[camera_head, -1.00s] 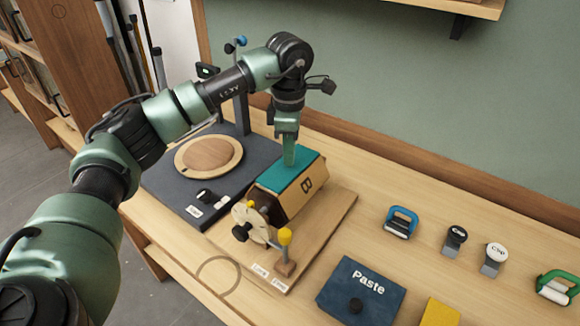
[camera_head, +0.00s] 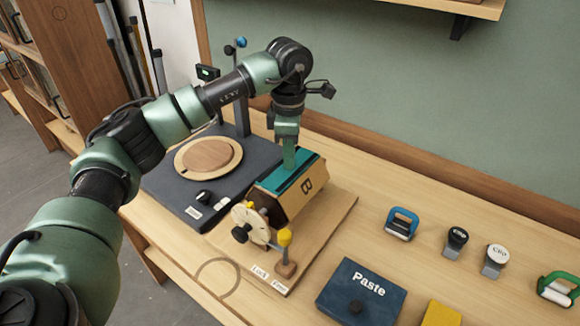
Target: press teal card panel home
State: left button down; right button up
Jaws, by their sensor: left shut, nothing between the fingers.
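The teal card panel (camera_head: 278,184) lies in the sloped top of a wooden block marked B (camera_head: 308,187), which sits on a wooden board (camera_head: 335,214). The panel looks sunk a little below the block's upper rim. My left gripper (camera_head: 289,166) points down with its shut fingers at the panel, seemingly touching it. The fingers hide a small part of the panel. My right gripper is out of view.
A round dial (camera_head: 250,223) and a yellow-topped peg (camera_head: 285,237) stand at the block's front. A dark platform with a wooden disc (camera_head: 209,154) is at left. A blue Paste box (camera_head: 361,291), a blue-handled roller (camera_head: 401,223) and stamps (camera_head: 455,240) lie right.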

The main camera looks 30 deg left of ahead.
pick_arm(q)
jog(key=shift+f, duration=0.1)
jog(key=shift+r+p, duration=0.65)
jog(key=shift+r, duration=0.15)
jog(key=shift+r+p, duration=1.8)
jog(key=shift+r, duration=1)
jog(key=shift+f, duration=0.1)
